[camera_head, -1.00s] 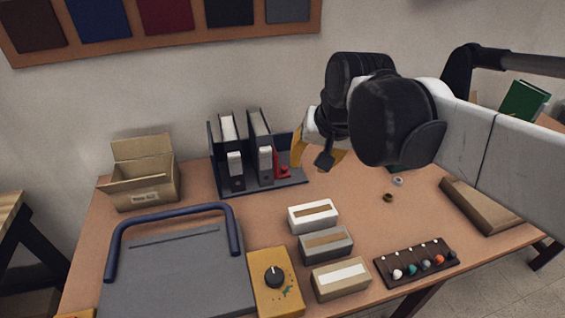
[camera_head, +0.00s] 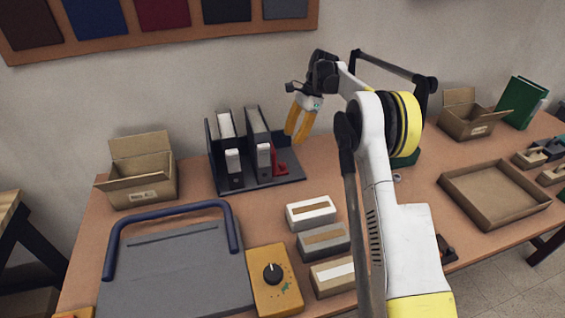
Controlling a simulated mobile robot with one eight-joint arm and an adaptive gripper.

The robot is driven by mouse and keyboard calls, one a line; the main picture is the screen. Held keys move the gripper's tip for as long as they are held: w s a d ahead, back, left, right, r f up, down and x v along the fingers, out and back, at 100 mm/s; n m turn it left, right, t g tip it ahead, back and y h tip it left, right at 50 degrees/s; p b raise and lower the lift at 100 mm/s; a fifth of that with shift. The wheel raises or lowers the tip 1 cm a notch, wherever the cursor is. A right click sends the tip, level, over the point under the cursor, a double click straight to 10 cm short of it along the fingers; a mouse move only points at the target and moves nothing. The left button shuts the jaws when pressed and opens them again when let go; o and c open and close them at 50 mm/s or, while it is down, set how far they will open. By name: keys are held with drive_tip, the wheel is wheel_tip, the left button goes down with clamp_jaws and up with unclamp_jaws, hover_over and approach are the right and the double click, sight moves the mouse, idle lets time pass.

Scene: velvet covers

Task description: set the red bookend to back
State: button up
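The red bookend (camera_head: 279,164) sits low on the dark rack (camera_head: 290,180), beside the right-hand black binder (camera_head: 261,143). Part of it is hidden behind that binder. A second black binder (camera_head: 230,148) stands to the left. My gripper (camera_head: 294,136) hangs above and slightly right of the bookend, with its orange fingers pointing down. The fingers look apart with nothing between them, and they do not appear to touch the bookend.
An open cardboard box (camera_head: 141,184) stands left of the rack. In front are several small boxes (camera_head: 311,213), a yellow dial box (camera_head: 272,284) and a grey machine with a blue handle (camera_head: 180,268). A shallow cardboard tray (camera_head: 494,213) lies at right.

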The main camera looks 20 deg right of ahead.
sight(283, 164)
drive_tip(key=b+x, duration=0.4)
drive_tip(key=x, duration=0.7)
drive_tip(key=shift+d+f, duration=0.1)
drive_tip(key=shift+f, duration=0.2)
clamp_jaws()
drive_tip(key=shift+d, duration=0.1)
